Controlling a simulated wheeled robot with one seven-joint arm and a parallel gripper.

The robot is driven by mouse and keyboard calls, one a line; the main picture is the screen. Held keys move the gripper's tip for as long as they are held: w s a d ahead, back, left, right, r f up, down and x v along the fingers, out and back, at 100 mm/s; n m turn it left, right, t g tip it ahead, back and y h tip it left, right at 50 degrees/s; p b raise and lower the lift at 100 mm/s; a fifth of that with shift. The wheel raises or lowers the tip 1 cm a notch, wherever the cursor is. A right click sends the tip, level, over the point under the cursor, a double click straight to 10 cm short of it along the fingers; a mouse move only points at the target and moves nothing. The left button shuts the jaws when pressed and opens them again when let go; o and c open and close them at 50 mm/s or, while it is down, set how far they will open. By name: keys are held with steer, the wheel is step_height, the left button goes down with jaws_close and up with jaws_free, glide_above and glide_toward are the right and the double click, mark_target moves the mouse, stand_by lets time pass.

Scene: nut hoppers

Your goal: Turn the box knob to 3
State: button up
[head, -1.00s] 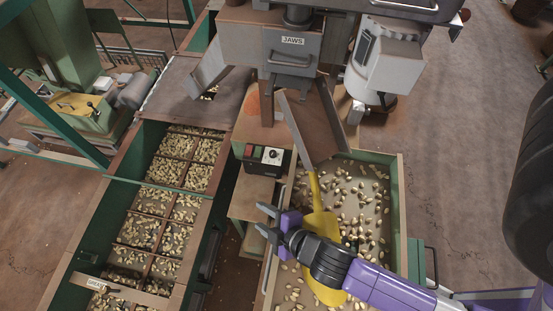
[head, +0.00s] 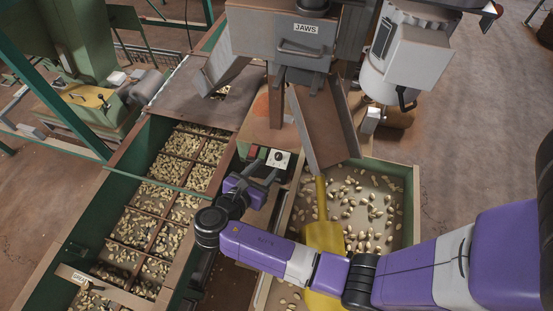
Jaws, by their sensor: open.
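The control box (head: 258,154) stands on the wooden stand below the machine marked JAWS, with a black body and a light dial plate on its right. The box knob (head: 279,156) is a small dark dial on that plate; its numbers are too small to read. Red and green buttons (head: 257,153) sit to the knob's left. My gripper (head: 262,173) is open, its fingers pointing up and right at the box's front, just below and left of the knob. I cannot tell whether a fingertip touches the box.
A tray of nuts (head: 410,215) with a yellow scoop (head: 322,232) lies right of the box, under my arm. A metal chute (head: 322,125) slopes down close to the right of the knob. A long sectioned nut hopper (head: 115,180) lies left.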

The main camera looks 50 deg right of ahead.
mark_target(278, 156)
steer(key=shift+b+x, duration=0.35)
steer(key=shift+x, duration=3.5)
steer(key=shift+s+r, duration=0.1)
jaws_close()
